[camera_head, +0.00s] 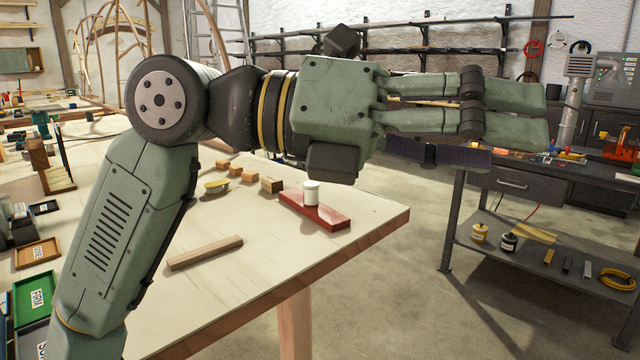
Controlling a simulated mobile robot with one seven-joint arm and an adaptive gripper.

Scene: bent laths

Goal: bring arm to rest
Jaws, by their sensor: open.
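My gripper (512,112) is held out level above and past the table's right corner, its fingers pointing right. It is open, and I see nothing between the fingers. My green arm rises from the lower left, bends at a dark round joint and runs right across the picture. Below it, on the pale wooden table (330,245), a white cylinder (311,193) stands upright on a red block (322,215). The arm hides part of the table and of the room behind it.
A wooden bar (205,253) and several small wooden blocks (271,185) lie on the table. Green (36,298) and orange (37,254) trays sit at the left. A dark workbench (510,183) with a lower shelf stands at the right. Bare floor lies between the tables.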

